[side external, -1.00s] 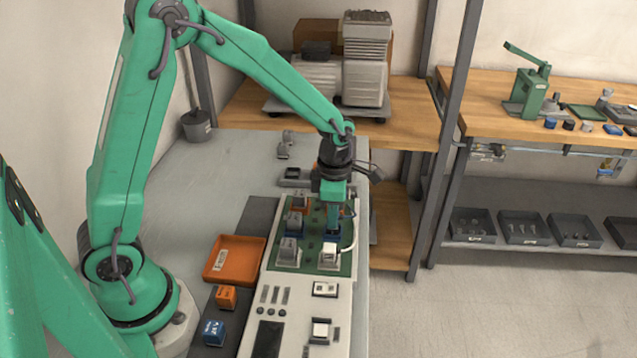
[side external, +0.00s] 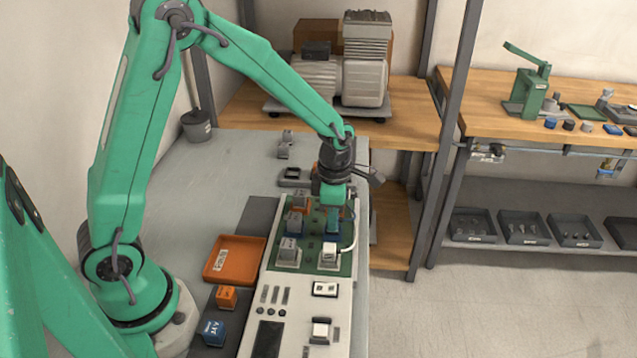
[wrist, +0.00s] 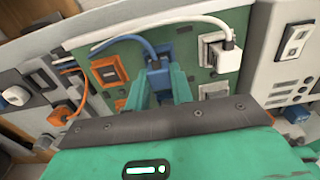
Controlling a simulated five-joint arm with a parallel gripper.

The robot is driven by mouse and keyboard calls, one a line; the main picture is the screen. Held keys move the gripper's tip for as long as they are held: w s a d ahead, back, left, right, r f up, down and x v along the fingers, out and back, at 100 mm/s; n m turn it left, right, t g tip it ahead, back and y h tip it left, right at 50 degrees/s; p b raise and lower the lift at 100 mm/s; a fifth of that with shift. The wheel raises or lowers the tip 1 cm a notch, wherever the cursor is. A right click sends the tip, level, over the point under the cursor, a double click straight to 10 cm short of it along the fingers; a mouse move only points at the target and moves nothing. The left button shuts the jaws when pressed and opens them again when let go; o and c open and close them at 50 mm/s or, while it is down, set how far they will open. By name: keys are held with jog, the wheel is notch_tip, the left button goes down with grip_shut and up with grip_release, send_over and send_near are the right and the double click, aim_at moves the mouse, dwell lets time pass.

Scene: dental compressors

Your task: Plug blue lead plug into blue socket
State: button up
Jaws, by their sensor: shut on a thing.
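The blue lead plug (wrist: 155,66) is between the two fingers of my gripper (wrist: 160,86) in the wrist view, and its blue lead arches up to the left. My gripper is shut on it, over the green board (side external: 312,262). In the side view my gripper (side external: 333,228) points down at the board, behind the white plug.
A white plug (wrist: 218,46) with a white lead is right of the blue plug, close to my gripper. An orange socket (wrist: 106,68) is to the left, with an orange plug (wrist: 62,114) beyond. An orange tray (side external: 234,260) lies left of the board.

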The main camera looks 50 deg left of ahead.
jog(key=shift+f, duration=0.4)
dwell(0.4)
jog(key=o, duration=1.4)
jog(key=shift+c, duration=0.2)
jog(key=shift+r, duration=0.1)
jog(key=shift+r, duration=3.45)
